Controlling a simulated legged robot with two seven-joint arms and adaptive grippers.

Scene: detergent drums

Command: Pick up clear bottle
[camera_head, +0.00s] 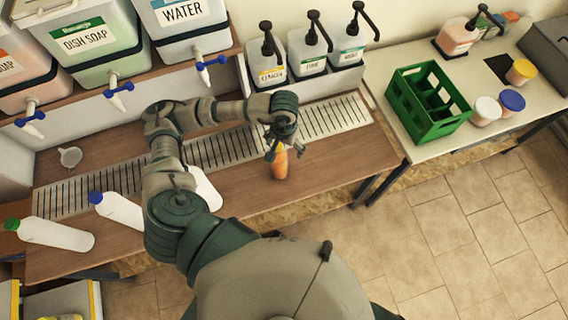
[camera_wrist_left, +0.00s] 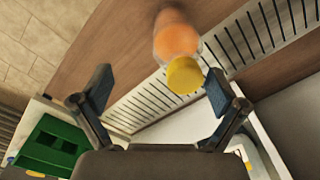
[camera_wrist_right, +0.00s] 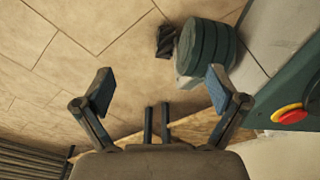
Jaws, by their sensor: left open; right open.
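A clear bottle with orange contents (camera_head: 280,167) stands on the wooden counter, just in front of the drain grate. In the left wrist view the bottle (camera_wrist_left: 175,37) shows its yellow cap toward the camera, ahead of the fingers and nearer the right finger. My left gripper (camera_head: 272,147) is open above and beside the bottle, and its fingers partly cover the bottle top in the head view. In the left wrist view the open left gripper (camera_wrist_left: 158,90) holds nothing. My right gripper (camera_wrist_right: 160,90) is open and empty over the tiled floor, and is out of the head view.
White bottles with a green cap (camera_head: 55,234) and a blue cap (camera_head: 120,211) lie on the counter at left. Detergent drums with blue taps (camera_head: 117,88) stand behind. Pump bottles (camera_head: 308,55) stand at the back. A green crate (camera_head: 428,104) and jars (camera_head: 487,110) are on the right table.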

